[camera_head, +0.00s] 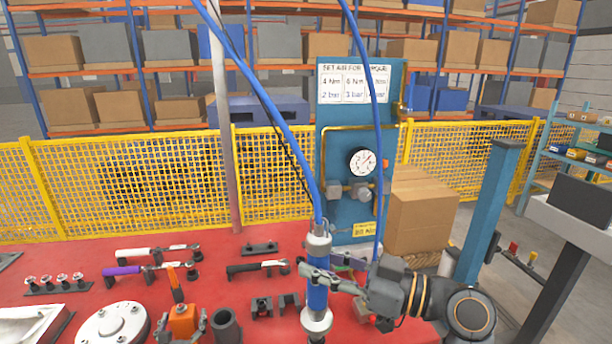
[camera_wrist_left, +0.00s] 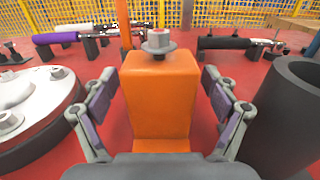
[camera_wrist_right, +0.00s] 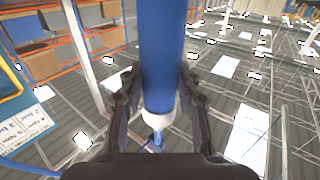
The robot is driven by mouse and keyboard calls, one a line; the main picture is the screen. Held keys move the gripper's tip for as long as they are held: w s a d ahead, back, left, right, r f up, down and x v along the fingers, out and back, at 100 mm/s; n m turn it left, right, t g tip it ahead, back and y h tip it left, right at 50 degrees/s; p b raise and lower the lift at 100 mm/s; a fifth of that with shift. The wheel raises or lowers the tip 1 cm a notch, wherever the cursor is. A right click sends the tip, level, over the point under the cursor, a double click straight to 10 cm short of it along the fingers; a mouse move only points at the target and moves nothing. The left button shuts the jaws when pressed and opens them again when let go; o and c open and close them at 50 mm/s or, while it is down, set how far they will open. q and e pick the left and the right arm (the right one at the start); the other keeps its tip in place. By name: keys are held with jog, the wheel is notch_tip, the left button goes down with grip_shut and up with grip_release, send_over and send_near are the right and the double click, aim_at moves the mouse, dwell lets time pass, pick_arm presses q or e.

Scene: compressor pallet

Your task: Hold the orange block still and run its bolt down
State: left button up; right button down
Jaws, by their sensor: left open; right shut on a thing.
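The orange block (camera_head: 183,320) stands on the red table; in the left wrist view it is upright, with a grey hex bolt (camera_wrist_left: 158,41) standing up from its top. My left gripper (camera_wrist_left: 160,100) is open, with one finger on each side of the orange block and a visible gap to each side face. In the head view my left gripper (camera_head: 183,332) shows at the bottom edge. My right gripper (camera_head: 318,276) is shut on a blue and silver cylindrical driver (camera_head: 317,296), held upright to the right of the block. The driver fills the middle of the right wrist view (camera_wrist_right: 163,60).
A dark cup (camera_head: 226,326) stands close right of the block, and a round silver flange (camera_head: 111,325) stands to the left. Wrenches (camera_head: 155,252) lie on racks behind. A blue hose (camera_head: 265,95) runs up from the driver. A blue gauge panel (camera_head: 340,140) stands at the back.

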jog(key=shift+r, duration=0.1)
pick_arm(q)
jog(key=v, duration=1.1)
jog(key=shift+s+d, duration=0.15)
jog(key=shift+s, duration=0.35)
